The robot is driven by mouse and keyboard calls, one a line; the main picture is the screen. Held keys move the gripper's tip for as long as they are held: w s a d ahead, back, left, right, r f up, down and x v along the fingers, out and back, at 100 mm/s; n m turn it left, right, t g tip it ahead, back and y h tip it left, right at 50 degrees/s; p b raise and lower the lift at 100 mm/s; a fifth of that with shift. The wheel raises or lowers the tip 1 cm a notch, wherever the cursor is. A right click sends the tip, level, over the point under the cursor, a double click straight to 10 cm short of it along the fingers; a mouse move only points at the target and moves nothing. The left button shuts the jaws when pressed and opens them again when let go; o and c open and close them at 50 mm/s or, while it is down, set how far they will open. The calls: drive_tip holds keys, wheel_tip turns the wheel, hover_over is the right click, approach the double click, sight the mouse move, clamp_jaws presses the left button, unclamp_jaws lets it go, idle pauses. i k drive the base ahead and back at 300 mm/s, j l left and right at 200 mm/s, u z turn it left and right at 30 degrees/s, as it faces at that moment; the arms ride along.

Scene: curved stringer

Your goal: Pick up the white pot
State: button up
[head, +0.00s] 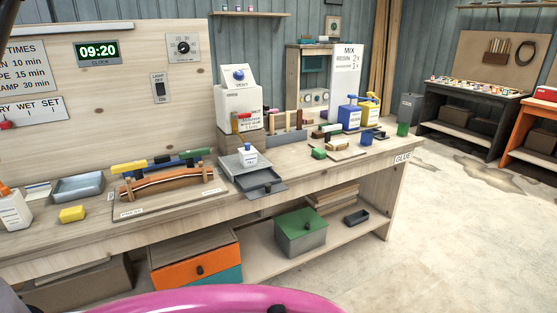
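A small white pot (247,157) with a blue top and a label stands upright on a grey scale-like stand (233,165) on the wooden workbench, right of the middle of the bench front. A dark shallow tray (266,189) sits just in front of it. My gripper does not show in the head view, so its place relative to the pot cannot be told.
A curved wooden strip in a clamp fixture (165,186) stands left of the pot. A white dispenser box (238,108) stands behind it. Blue and yellow pump bottles (349,116) are farther right. A lower shelf holds a green-lidded box (300,232). Open floor (450,240) lies right.

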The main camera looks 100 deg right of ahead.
sight(249, 161)
drive_tip(key=z, duration=3.45)
drive_tip(key=i+j+u, duration=0.15)
drive_tip(key=j+u, duration=0.15)
drive_tip(key=j, duration=0.2)
